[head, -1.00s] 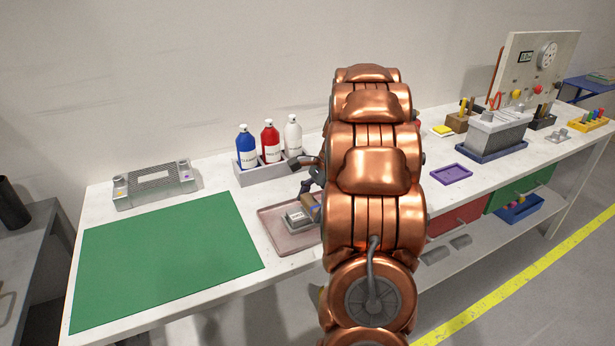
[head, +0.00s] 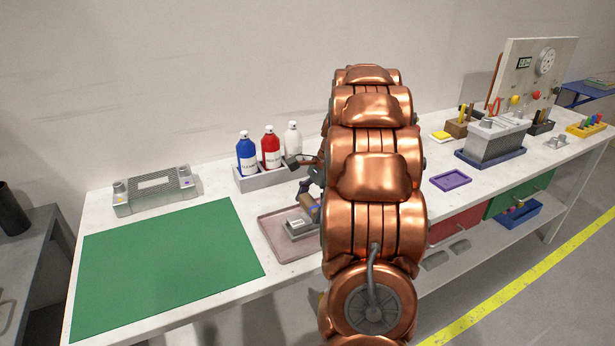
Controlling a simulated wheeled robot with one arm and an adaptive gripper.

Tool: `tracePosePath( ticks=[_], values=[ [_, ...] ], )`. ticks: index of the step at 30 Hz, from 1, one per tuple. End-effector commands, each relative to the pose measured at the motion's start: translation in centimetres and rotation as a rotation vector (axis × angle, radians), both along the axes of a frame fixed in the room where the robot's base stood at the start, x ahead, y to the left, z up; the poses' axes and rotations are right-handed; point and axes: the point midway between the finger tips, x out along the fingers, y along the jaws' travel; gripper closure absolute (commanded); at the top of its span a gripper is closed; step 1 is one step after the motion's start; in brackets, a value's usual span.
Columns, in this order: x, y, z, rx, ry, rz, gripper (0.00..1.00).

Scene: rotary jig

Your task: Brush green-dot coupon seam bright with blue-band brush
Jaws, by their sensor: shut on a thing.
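My gripper (head: 312,188) is mostly hidden behind my copper arm; only a dark part of it shows, left of the arm, above the pinkish tray (head: 268,233). It is shut on a tan brush (head: 306,204) with a bit of blue on it, which I take as the blue-band brush. The brush is just above or touching a small grey block (head: 299,227) on the tray; I cannot tell which. The block may be the coupon or its holder. No green dot or seam can be made out.
Blue (head: 246,157), red (head: 271,149) and white bottles (head: 292,141) stand in a grey rack behind the tray. A green mat (head: 165,265) lies left, with a grey fixture (head: 155,190) behind it. A purple tray (head: 450,181) lies right of my arm.

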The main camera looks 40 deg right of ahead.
Motion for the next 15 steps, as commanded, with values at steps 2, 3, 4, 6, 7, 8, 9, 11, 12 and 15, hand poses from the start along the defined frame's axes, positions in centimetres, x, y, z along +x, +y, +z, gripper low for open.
tracePosePath(
  ticks=[2, 3, 4, 6, 7, 8, 9, 11, 12, 15],
  values=[
    [-0.1, -0.2, 1.0, 0.001, -0.001, -0.004, 0.50],
    [-0.1, -0.2, 1.4, 0.000, 0.000, -0.004, 0.50],
    [-0.1, -0.2, 1.6, 0.000, -0.001, -0.005, 0.50],
    [0.0, -0.2, 2.3, -0.001, -0.002, -0.004, 0.50],
    [0.0, -0.1, 2.6, -0.002, -0.002, -0.003, 0.50],
    [0.0, -0.1, 2.8, -0.002, -0.002, -0.003, 0.50],
    [0.1, -0.1, 3.2, -0.002, -0.002, -0.001, 0.50],
    [0.1, 0.0, 3.8, -0.003, -0.003, 0.001, 0.50],
    [0.2, 0.0, 4.1, -0.003, -0.003, 0.002, 0.50],
    [0.3, 0.1, 5.0, -0.003, -0.004, 0.006, 0.50]
  ],
)
